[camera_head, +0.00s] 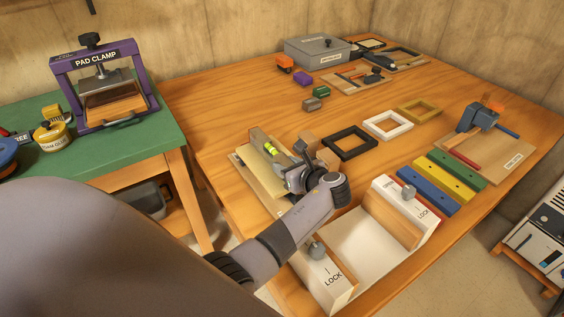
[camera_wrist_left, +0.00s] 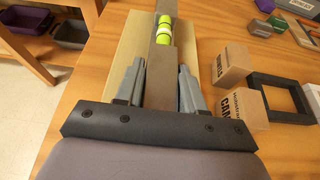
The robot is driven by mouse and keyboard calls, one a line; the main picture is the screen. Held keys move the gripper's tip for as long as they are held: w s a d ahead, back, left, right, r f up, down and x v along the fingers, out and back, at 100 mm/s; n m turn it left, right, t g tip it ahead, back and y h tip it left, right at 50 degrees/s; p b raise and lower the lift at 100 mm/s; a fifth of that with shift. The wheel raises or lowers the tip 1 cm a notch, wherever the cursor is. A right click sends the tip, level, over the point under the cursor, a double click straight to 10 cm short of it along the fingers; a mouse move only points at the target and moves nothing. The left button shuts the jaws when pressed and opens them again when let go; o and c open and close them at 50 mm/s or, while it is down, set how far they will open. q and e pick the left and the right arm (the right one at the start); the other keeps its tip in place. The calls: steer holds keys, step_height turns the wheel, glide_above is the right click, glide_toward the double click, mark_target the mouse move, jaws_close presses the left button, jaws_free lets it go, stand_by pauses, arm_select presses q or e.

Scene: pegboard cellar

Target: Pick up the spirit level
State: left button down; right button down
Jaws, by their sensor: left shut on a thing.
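The spirit level (camera_head: 262,141) is a grey-brown bar with a bright yellow-green vial. It lies along a pale wooden board (camera_head: 259,176) on the near left part of the wooden table. In the left wrist view the level (camera_wrist_left: 163,52) runs lengthwise between the two grey fingers. My left gripper (camera_head: 285,170) is shut on the level, with a finger against each side; it also shows in the left wrist view (camera_wrist_left: 160,80). I cannot tell whether the level is clear of the board. The level's near end is hidden by the gripper. My right gripper is not in view.
Cardboard blocks (camera_wrist_left: 233,66) and a black frame (camera_head: 349,142) stand close right of the gripper. A white LOCK fixture (camera_head: 352,246) is nearer, below my forearm. Coloured bars (camera_head: 445,181) lie further right. A green bench (camera_head: 140,132) stands left. The table's middle back is fairly clear.

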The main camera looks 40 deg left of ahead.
arm_select(q)
step_height(320, 180, up, 20)
steer(key=p, duration=0.3)
steer(key=s+d+f+m+t+h, duration=0.5)
steer(key=s+d+m+t+h, duration=0.3)
steer(key=s+d+m+h, duration=0.5)
steer(key=w+a+r+n+g+y, duration=0.2)
steer(key=w+a+n+g+y, duration=0.2)
steer(key=w+a+n+y, duration=0.2)
steer(key=w+a+r+n+g+y, duration=0.3)
steer(key=w+a+n+y, duration=0.4)
steer(key=shift+g, duration=0.4)
steer(key=shift+f, duration=0.1)
